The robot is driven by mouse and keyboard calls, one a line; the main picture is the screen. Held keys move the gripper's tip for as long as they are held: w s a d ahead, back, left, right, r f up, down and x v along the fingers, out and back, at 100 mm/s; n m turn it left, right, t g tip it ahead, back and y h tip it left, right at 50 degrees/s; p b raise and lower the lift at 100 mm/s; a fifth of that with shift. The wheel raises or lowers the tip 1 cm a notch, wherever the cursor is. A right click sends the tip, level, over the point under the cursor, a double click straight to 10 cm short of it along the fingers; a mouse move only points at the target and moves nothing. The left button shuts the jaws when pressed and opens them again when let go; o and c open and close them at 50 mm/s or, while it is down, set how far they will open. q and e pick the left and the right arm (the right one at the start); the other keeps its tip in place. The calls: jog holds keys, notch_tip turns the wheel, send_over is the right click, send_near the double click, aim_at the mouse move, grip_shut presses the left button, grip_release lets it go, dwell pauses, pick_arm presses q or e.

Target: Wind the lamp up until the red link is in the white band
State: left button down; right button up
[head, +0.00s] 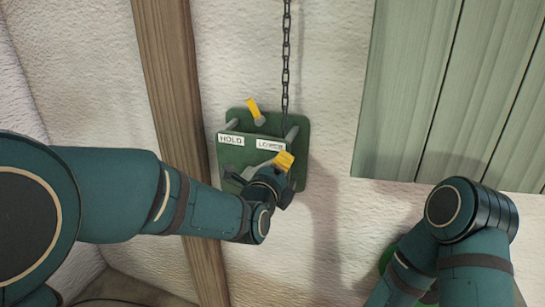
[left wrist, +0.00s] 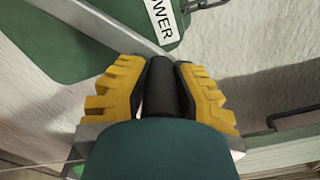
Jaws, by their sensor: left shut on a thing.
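The green winch (head: 232,158) is fixed to the white wall in the head view, with HOLD and LOWER labels on its front. A small lever with a yellow tip (head: 253,105) stands above the labels, leaning left. A dark chain (head: 286,60) runs straight up from the winch. My left gripper (head: 283,162) is at the winch's lower right. In the left wrist view its yellow pads are shut on a black crank handle (left wrist: 160,85) beside a grey crank arm (left wrist: 118,25). The red link, white band and lamp cannot be made out. My right gripper is outside the view.
A wooden post (head: 172,80) stands left of the winch, behind my left forearm. Pale green boards (head: 450,90) cover the wall at the upper right. A green thing (head: 386,258) is partly hidden behind my right arm. The wall just right of the winch is clear.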

pick_arm(q)
jog(key=shift+s+d+f+m, duration=0.15)
jog(key=shift+d+f+m, duration=0.15)
jog(key=shift+f+m, duration=0.25)
jog(key=c, duration=0.7)
grip_release()
jog(key=shift+c, duration=0.2)
jog(key=v, duration=1.2)
